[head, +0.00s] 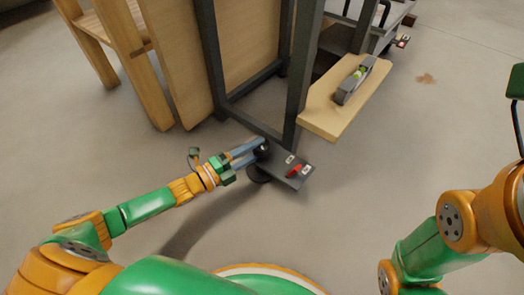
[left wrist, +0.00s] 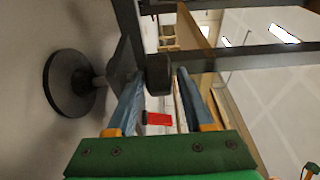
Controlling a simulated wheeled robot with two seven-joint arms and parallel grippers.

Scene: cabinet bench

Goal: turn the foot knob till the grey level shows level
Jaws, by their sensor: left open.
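The grey level (head: 347,90) lies on a light wooden board (head: 325,118) in the head view. Its yellow-green vial shows, but the bubble is too small to read. The dark foot knob (head: 263,149) is at the lower corner of the dark metal frame, above a round black foot pad (head: 258,174). My left gripper (head: 256,150) is open with its blue fingers reaching to the knob. In the left wrist view the knob (left wrist: 158,72) sits between the two fingertips (left wrist: 158,80); I cannot tell whether they touch it.
A dark plate (head: 285,167) with a red lever (head: 294,171) and white labels is right of the knob. The red lever also shows in the left wrist view (left wrist: 158,118). Frame legs (head: 300,75) rise behind. A wooden chair (head: 135,50) stands at left. The floor at right is mostly clear.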

